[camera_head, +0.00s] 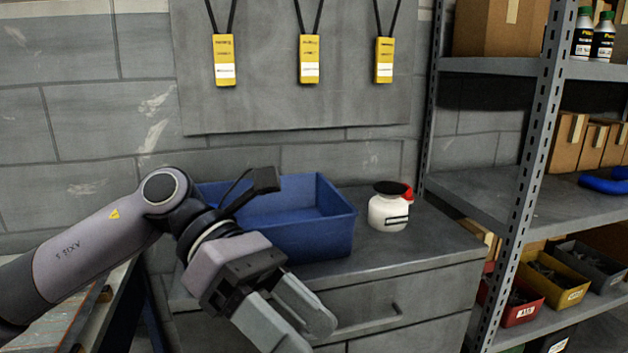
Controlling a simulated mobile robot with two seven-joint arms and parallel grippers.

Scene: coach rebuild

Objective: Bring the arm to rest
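My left arm comes in from the left, and its gripper (305,331) hangs in front of the grey cabinet, pointing down and to the right. Its two grey fingers are spread apart with a gap between them, and I see nothing held there. The fingertips lie near the bottom edge of the view, in front of the drawer. My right arm and gripper do not show.
A blue bin (322,238) stands on the grey cabinet (425,252), just behind my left wrist. A white jar (387,212) stands right of it. Yellow tags (309,59) hang on the wall panel. A metal shelf rack (535,165) with boxes bounds the right.

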